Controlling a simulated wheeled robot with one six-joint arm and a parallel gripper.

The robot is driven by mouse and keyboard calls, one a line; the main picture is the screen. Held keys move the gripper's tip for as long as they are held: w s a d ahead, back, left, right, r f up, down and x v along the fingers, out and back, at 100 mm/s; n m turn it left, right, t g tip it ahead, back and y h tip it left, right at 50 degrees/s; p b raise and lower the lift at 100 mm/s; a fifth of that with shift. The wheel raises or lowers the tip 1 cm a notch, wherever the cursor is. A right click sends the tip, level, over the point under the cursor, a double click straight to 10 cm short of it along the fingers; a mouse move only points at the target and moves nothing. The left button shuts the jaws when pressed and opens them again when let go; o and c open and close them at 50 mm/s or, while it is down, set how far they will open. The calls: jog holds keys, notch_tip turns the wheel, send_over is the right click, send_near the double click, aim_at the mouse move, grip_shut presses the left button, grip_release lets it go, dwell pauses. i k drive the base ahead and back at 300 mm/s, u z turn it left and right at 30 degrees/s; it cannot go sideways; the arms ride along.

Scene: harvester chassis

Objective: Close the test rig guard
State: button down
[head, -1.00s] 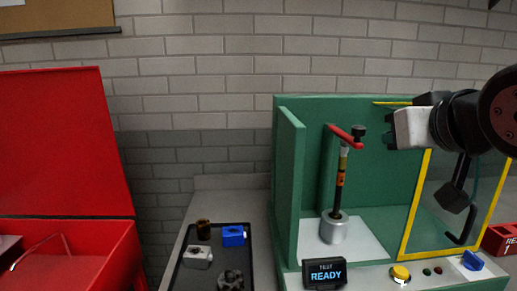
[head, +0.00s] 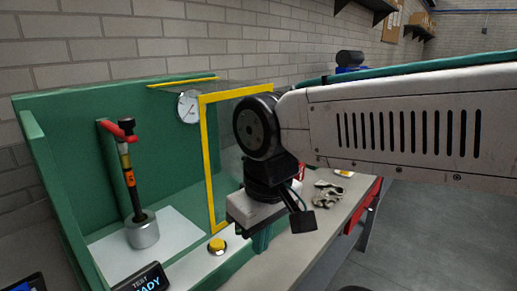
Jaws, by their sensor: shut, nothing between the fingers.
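The test rig (head: 75,115) is a green housing at the left. Its guard is a clear panel in a yellow frame (head: 209,160), upright at the right side of the rig. The guard stands open, and the front before the test post (head: 135,195) is uncovered. My gripper (head: 252,213) is in front of the guard's lower right part in the picture and hides it. Its fingers are mostly hidden by its own pale body; it is shut and empty. I cannot tell whether it touches the guard.
A round gauge (head: 188,107) shows behind. Gloves (head: 328,194) lie on the bench to the right. Open floor (head: 430,240) lies at the right.

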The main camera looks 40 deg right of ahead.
aim_at(208, 87)
jog(key=z, duration=0.65)
jog(key=k, duration=0.3)
jog(key=z, duration=1.05)
jog(key=k, duration=1.05)
jog(key=z, duration=0.75)
jog(key=i, duration=0.95)
jog(key=u, duration=0.75)
jog(key=i, duration=0.9)
jog(key=u, duration=1.2)
jog(key=i, duration=0.35)
jog(key=u, duration=0.35)
